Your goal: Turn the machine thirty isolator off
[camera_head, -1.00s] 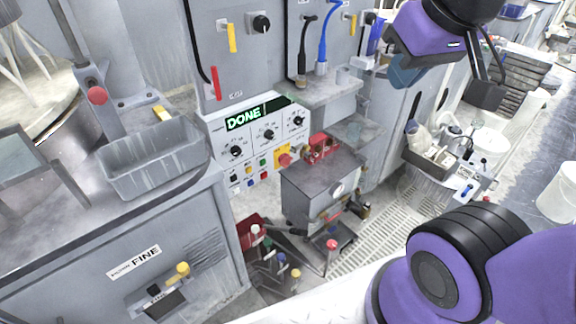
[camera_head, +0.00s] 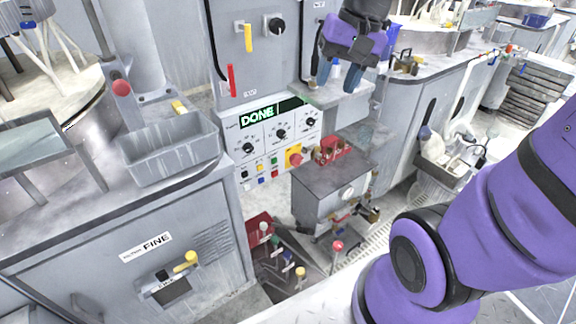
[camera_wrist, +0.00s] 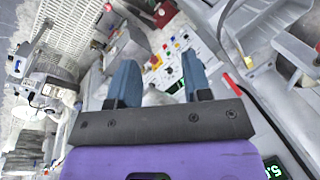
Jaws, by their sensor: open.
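No label that I can read says thirty, so I cannot tell which switch is the machine thirty isolator. A black rotary knob (camera_head: 276,25) sits on the upper grey cabinet. A yellow handle (camera_head: 249,38) and a red handle (camera_head: 231,80) hang on the same cabinet face; a red handle also shows in the wrist view (camera_wrist: 232,85). A yellow-knobbed lever (camera_head: 186,262) is on a black plate on the front marked FINE. My gripper (camera_head: 338,76) is open and empty, right of these cabinet handles, fingers pointing down. Its two blue fingers stand apart in the wrist view (camera_wrist: 160,82).
A control panel (camera_head: 237,132) reading DONE, with knobs and a red button (camera_head: 294,155), is below the cabinet. A grey bin (camera_head: 170,150) stands on the left counter. A grey box unit (camera_head: 320,188) with red parts on top stands below my gripper.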

